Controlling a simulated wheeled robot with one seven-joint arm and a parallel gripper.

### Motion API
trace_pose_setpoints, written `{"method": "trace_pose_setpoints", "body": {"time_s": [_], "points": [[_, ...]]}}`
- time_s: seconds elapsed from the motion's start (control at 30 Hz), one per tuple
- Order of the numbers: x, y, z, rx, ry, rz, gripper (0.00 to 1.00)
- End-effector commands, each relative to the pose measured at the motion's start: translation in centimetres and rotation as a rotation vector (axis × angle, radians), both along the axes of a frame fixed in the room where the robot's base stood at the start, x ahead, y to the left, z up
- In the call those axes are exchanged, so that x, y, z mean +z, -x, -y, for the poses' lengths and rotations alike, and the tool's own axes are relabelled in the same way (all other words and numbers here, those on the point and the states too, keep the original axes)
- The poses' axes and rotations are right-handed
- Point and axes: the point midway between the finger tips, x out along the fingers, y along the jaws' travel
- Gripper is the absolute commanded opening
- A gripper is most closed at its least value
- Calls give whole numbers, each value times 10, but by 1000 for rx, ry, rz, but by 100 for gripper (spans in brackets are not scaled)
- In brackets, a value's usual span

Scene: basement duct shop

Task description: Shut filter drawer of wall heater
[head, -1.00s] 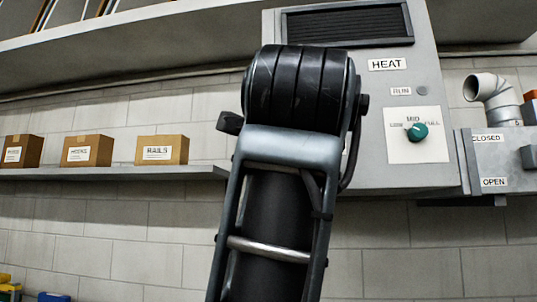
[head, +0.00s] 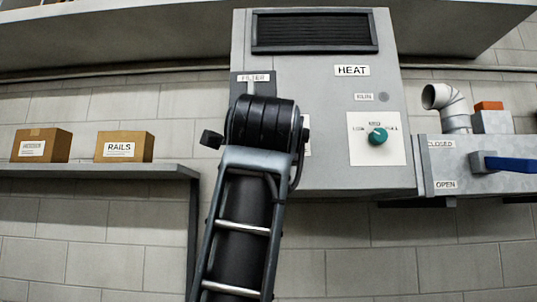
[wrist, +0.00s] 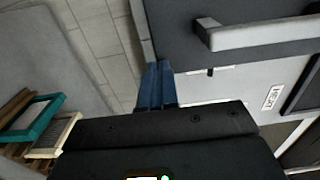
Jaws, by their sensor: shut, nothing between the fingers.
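The wall heater (head: 320,85) is a grey box with a HEAT label and a green knob. Its filter drawer (head: 238,92) shows as a dark grey front with a FILTER label at the heater's left side. My arm covers much of it in the head view. In the wrist view the drawer front (wrist: 180,25) is at the top, with a pale bar handle (wrist: 260,32). It seems to stand out from the heater face; how far I cannot tell. My gripper (wrist: 157,88) has its blue fingers together and empty, beside the drawer's edge. Contact is unclear. The head view hides the fingers.
A shelf (head: 90,172) with cardboard boxes (head: 124,146) is left of the heater. A grey box with a blue lever (head: 510,164) and a white pipe elbow (head: 446,99) are to the right. A teal-framed item (wrist: 35,120) shows in the wrist view.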

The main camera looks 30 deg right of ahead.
Motion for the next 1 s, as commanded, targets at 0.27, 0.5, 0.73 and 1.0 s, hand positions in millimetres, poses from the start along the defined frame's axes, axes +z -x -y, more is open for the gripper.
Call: {"method": "trace_pose_setpoints", "body": {"time_s": [0.27,0.5,0.73,1.0], "points": [[0,-43,31,0,0,-4,0],[1,-70,51,0,-1,-2,0],[1,-85,62,0,1,-1,0],[1,-91,66,0,2,1,0]]}}
